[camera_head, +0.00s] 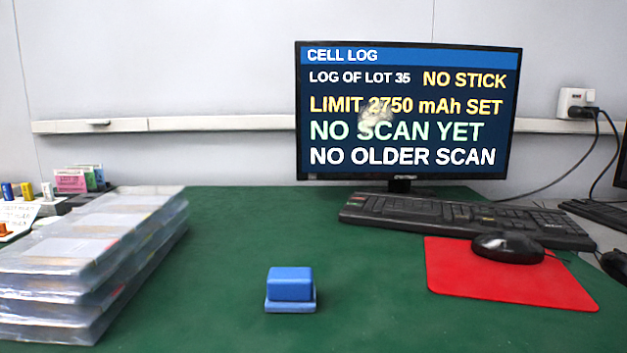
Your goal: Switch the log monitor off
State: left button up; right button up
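The log monitor (408,112) stands at the back of the green table, right of centre. Its screen is lit and headed "CELL LOG". It reads "LOG OF LOT 35", "NO STICK", "LIMIT 2750 mAh SET", "NO SCAN YET" and "NO OLDER SCAN". A pale smudge or reflection lies over the middle of the screen. I cannot make out a power button on the dark lower bezel. Neither of my grippers is in view.
A black keyboard (465,219) lies before the monitor, with a mouse (508,247) on a red mat (500,285). A blue block (290,285) sits front centre. Stacked clear-wrapped packs (95,255) fill the left. A wall socket (577,103) holds a black plug. The green table (265,225) is clear mid-left.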

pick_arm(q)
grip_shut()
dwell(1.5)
